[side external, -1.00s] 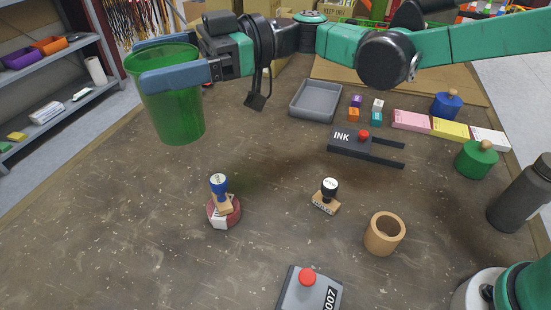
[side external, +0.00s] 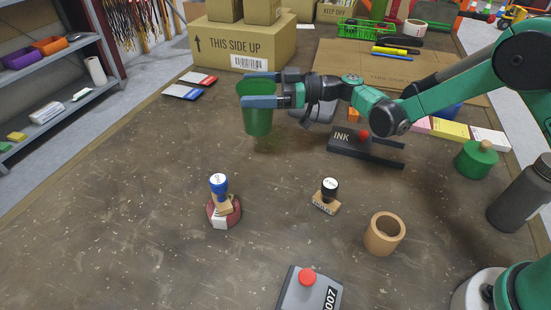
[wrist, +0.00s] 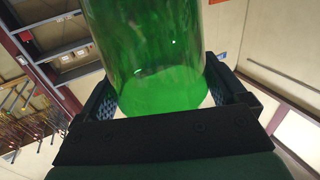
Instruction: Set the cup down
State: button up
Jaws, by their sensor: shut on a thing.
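The green, see-through cup (side external: 257,120) is upright in the side external view, left of the grey tray. My gripper (side external: 260,102) is shut on the cup, with a blue finger on each side of it near the rim. The cup's base looks close to the table (side external: 130,190), but I cannot tell whether it touches. In the wrist view the cup (wrist: 150,50) fills the middle between the fingers.
The INK holder (side external: 350,145) is right of the cup. A large carton (side external: 235,50) stands behind, near red and blue cards (side external: 190,86). The left tabletop is clear.

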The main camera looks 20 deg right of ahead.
aim_at(258, 123)
jog(key=shift+f, duration=3.65)
jog(key=shift+f, duration=0.15)
jog(key=o, duration=0.9)
